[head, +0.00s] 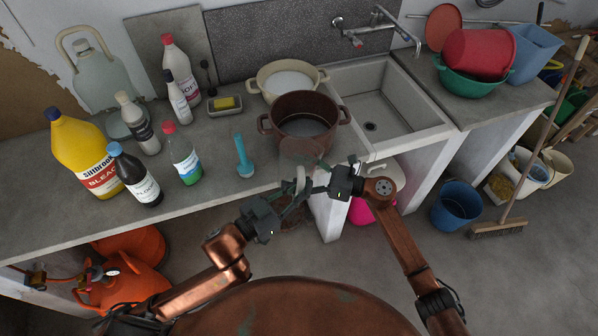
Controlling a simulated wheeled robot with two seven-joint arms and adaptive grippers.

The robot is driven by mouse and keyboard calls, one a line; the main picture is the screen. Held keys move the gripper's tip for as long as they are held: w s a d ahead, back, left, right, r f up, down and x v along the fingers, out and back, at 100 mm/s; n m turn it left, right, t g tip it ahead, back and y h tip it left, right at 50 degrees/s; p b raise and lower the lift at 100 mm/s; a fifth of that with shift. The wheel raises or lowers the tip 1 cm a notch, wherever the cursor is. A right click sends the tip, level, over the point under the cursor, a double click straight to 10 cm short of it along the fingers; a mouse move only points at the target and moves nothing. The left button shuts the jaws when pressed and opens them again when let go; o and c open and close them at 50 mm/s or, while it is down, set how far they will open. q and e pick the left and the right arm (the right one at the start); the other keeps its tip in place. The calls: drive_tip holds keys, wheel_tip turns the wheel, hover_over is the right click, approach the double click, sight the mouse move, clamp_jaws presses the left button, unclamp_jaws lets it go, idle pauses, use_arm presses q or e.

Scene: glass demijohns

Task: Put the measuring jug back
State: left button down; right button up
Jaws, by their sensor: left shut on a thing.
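The measuring jug (301,148) appears as a see-through, faintly tinted vessel at the counter's front edge, overlapping the front of the brown pot in the head view. A pale grey handle (301,178) shows below it. My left gripper (298,196) is shut on the measuring jug, at the handle. Whether the jug touches the counter or pot cannot be told. My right gripper (318,178) is close beside the handle on the right; its fingers overlap the jug area, and whether they are open or shut is unclear.
The brown two-handled pot (312,112) and a cream pot (285,82) stand left of the sink (375,108). A blue cylinder on a base (243,158), bottles and a large glass demijohn (100,78) stand further left. Bare counter (215,205) lies along the front.

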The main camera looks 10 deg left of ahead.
drive_tip(key=shift+c, duration=0.2)
drive_tip(key=c, duration=0.9)
use_arm(q)
drive_tip(key=c, duration=1.8)
unclamp_jaws()
use_arm(e)
drive_tip(key=shift+c, duration=0.4)
